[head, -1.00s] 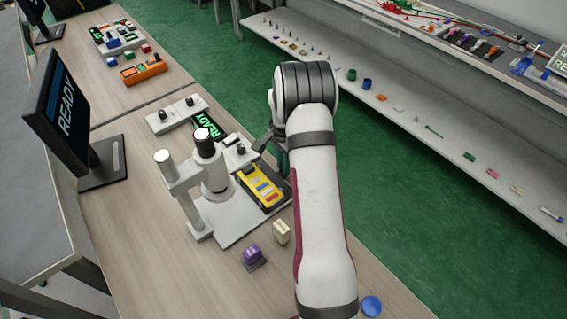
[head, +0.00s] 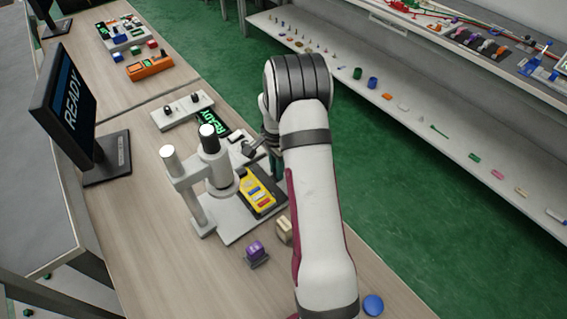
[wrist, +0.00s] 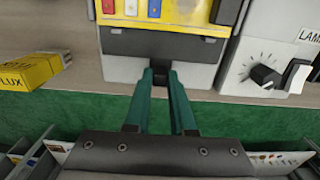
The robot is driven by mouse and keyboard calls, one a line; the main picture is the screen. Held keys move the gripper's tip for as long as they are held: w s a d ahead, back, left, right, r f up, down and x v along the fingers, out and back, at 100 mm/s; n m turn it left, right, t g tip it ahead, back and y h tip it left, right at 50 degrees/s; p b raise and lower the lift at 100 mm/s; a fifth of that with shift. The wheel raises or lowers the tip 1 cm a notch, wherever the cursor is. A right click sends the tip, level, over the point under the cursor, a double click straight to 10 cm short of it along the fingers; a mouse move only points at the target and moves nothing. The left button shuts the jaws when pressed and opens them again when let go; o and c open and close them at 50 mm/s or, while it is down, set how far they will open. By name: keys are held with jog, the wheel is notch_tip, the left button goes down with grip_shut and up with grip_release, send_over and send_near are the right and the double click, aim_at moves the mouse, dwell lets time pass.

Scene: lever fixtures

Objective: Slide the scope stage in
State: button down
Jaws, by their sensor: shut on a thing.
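The scope (head: 219,170) is a white stand with a black-topped tube on a pale base plate. Its stage (head: 258,190) is a yellow tray with coloured slides, lying on the plate to the right of the tube, its left edge close under it. In the wrist view the stage (wrist: 165,43) shows a yellow top with red, blue and white slides and a dark front face. My gripper (wrist: 161,73) has its green fingers shut on a small dark handle at the stage's front. In the head view the fingers are mostly hidden by my arm.
A knob box (wrist: 268,75) stands close right of the gripper in the wrist view, and a yellow block (wrist: 30,70) lies left. A purple block (head: 256,251) and a beige block (head: 284,230) stand near the scope base. A monitor (head: 72,105) stands behind.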

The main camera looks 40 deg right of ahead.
jog(key=c, duration=0.8)
grip_release()
jog(key=shift+o, duration=0.2)
jog(key=shift+r, duration=0.1)
notch_tip(320, 180, up, 16)
